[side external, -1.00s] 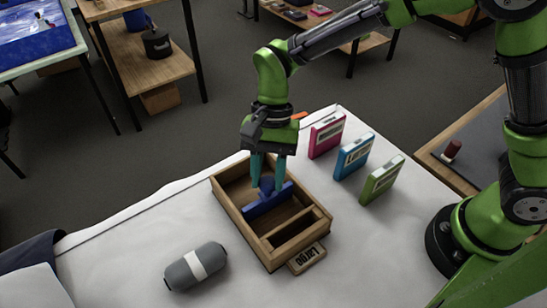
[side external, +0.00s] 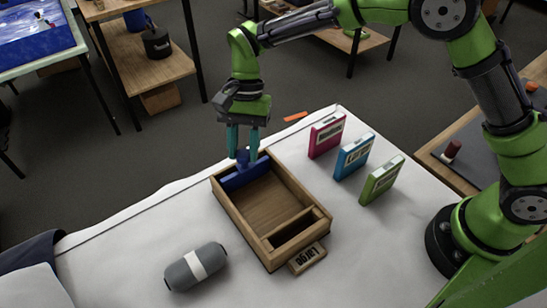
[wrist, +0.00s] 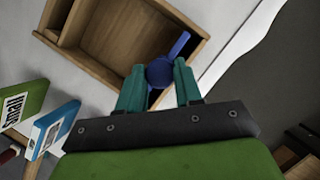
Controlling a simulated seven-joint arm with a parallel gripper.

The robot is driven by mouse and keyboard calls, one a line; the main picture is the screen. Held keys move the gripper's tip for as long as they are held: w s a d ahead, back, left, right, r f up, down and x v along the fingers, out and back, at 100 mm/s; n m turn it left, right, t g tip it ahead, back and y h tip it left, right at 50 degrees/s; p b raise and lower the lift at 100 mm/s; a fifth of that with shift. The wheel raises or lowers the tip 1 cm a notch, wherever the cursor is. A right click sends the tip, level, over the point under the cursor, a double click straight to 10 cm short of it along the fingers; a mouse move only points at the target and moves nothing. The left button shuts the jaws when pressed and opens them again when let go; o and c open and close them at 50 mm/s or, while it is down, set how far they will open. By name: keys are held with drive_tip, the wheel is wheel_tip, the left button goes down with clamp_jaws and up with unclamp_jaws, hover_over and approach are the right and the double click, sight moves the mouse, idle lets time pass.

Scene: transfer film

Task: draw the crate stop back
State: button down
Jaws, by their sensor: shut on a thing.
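The wooden crate (side external: 322,222) sits on the white-covered table and also shows in the wrist view (wrist: 120,72). The blue crate stop (side external: 244,174) stands across the crate at its far end, close to the end wall. In the wrist view the stop's round knob (wrist: 159,72) is between my fingers. My gripper (side external: 243,154) is over the far end of the crate, fingers pointing down, shut on the knob. The gripper also shows in the wrist view (wrist: 158,84). The crate floor in front of the stop is bare.
A label reading "Largo" (side external: 307,259) is at the crate's near end. Pink (side external: 327,135), blue (side external: 354,156) and green (side external: 382,180) cases stand upright to the right. A grey roll with a white band (side external: 195,267) lies at the left. An orange strip (side external: 295,116) lies near the far edge.

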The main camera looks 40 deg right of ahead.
drive_tip(key=c, duration=0.8)
unclamp_jaws()
drive_tip(key=shift+r, duration=0.1)
drive_tip(key=v, duration=1.6)
drive_tip(key=shift+w+d+r, duration=0.1)
drive_tip(key=shift+r, duration=0.25)
